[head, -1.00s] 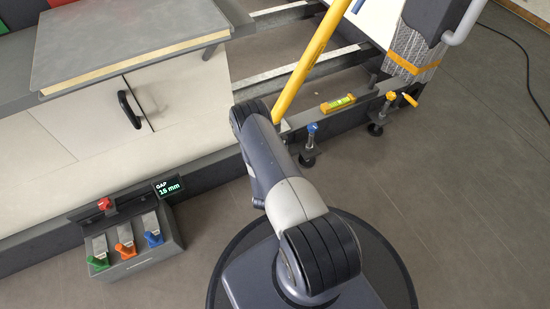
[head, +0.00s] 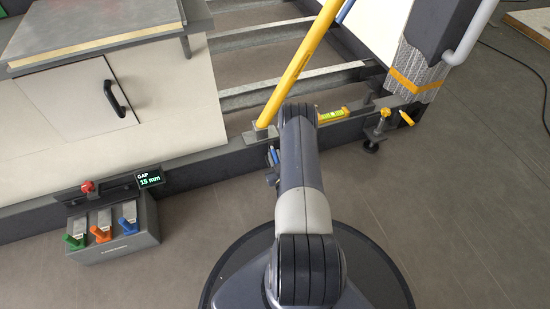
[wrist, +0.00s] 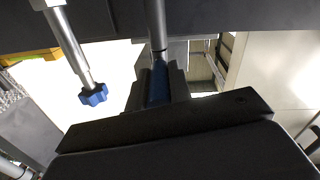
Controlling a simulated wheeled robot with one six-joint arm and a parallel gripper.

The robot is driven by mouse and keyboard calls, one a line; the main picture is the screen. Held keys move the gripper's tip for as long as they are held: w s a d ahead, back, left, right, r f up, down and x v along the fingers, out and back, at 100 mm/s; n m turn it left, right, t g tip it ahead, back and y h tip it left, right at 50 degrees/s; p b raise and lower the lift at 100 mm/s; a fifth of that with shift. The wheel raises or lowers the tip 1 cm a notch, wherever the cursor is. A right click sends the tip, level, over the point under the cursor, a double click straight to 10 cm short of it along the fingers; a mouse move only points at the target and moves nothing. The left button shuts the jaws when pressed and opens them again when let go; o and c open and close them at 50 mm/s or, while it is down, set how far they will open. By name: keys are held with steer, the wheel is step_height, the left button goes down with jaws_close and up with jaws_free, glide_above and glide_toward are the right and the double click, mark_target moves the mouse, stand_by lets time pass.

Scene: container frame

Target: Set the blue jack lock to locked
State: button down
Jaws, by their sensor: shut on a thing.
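In the wrist view my gripper (wrist: 157,85) is shut on a blue part (wrist: 157,88) at the end of a grey rod; I take it to be the blue jack lock. The fingers cover its sides, so its setting cannot be told. A blue star knob (wrist: 93,95) on a silver rod hangs to the left of the fingers, apart from them. In the head view my arm hides the gripper and most of the blue jack (head: 272,155), beside the dark frame rail.
A yellow-knobbed jack (head: 382,122) stands to the right on the rail, near a yellow level (head: 333,116). A yellow pole (head: 297,70) slants above. A box with green, orange and blue levers (head: 112,232) and a gap display (head: 149,178) sits left.

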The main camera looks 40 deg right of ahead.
steer(key=shift+d+n+y, duration=0.15)
steer(key=shift+n+y, duration=0.15)
steer(key=c, duration=1.3)
jaws_free()
